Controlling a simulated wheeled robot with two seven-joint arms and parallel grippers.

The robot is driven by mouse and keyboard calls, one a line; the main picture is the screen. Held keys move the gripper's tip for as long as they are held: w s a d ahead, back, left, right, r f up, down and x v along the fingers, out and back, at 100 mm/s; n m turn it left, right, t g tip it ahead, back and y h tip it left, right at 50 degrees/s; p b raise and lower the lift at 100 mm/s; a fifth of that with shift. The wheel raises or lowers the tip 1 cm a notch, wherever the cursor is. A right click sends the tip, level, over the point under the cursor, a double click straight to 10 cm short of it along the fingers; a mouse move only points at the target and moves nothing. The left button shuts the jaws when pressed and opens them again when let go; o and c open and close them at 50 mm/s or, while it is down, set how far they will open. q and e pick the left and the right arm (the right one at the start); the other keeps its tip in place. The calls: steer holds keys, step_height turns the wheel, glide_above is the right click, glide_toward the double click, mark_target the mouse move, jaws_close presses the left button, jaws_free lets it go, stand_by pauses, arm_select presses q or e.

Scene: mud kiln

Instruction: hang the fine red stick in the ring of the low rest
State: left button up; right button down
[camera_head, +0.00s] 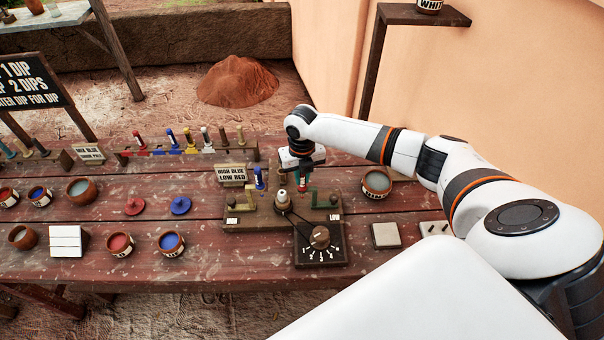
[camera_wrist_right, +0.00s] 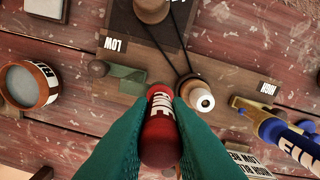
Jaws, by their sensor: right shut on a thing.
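My right gripper (camera_head: 304,184) is shut on the fine red stick (camera_wrist_right: 160,140), whose white label partly shows between the teal fingers in the right wrist view. The stick is upright over the wooden stand, near the low rest (camera_head: 325,202). The low rest, a green arm with a knob, also shows in the right wrist view (camera_wrist_right: 126,79), left of the stick beside the LOW label. I cannot tell whether the stick's lower end is in the ring; the gripper and stick hide it. My left gripper is not in view.
A blue stick (camera_head: 259,178) stands at the high rest (camera_head: 240,204) on the left. A pale-topped spindle (camera_head: 282,200) with a belt is between the rests. A dial box (camera_head: 320,246) sits in front. A bowl (camera_head: 377,183) stands right, and a stick rack (camera_head: 186,151) stands back left.

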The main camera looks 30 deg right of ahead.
steer(key=c, duration=1.3)
jaws_free()
steer(key=shift+o, duration=0.6)
steer(key=o, duration=0.4)
steer(key=shift+c, duration=0.2)
steer(key=shift+r, duration=0.1)
step_height(320, 180, up, 2)
steer(key=shift+r+p, duration=0.25)
steer(key=shift+p, duration=1)
steer(key=shift+r, duration=2.4)
